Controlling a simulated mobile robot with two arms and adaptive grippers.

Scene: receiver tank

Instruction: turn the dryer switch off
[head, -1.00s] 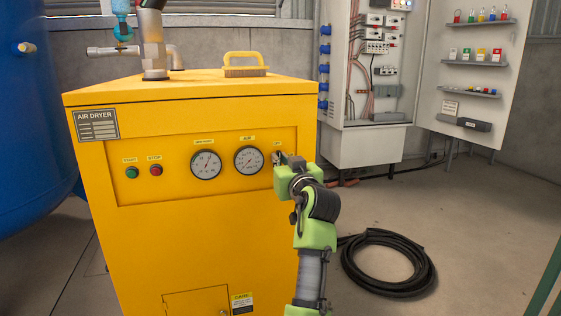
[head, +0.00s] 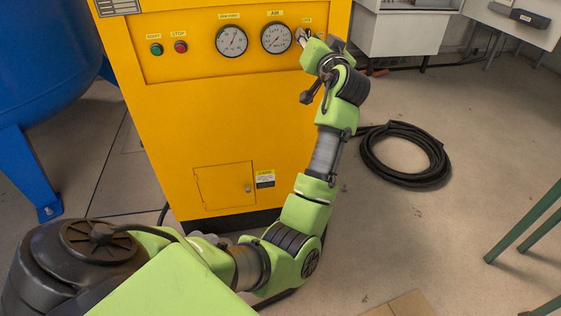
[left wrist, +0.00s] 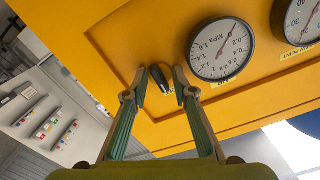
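The yellow air dryer (head: 215,125) stands in front of me. Its switch, a small black knob (left wrist: 160,79), is on the recessed panel beside the gauge, at the panel's end. My left gripper (head: 303,37) is at the switch in the head view and largely covers it there. In the left wrist view the two fingers of the left gripper (left wrist: 160,73) stand apart, one on each side of the knob, with narrow gaps showing. The knob sits tilted in that picture. My right gripper is not in view.
Two round gauges, the left one (head: 231,41) and the right one (head: 276,38), sit beside the switch. The green button (head: 156,49) and red button (head: 180,47) are farther left. A coiled black hose (head: 405,155) lies on the floor at right.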

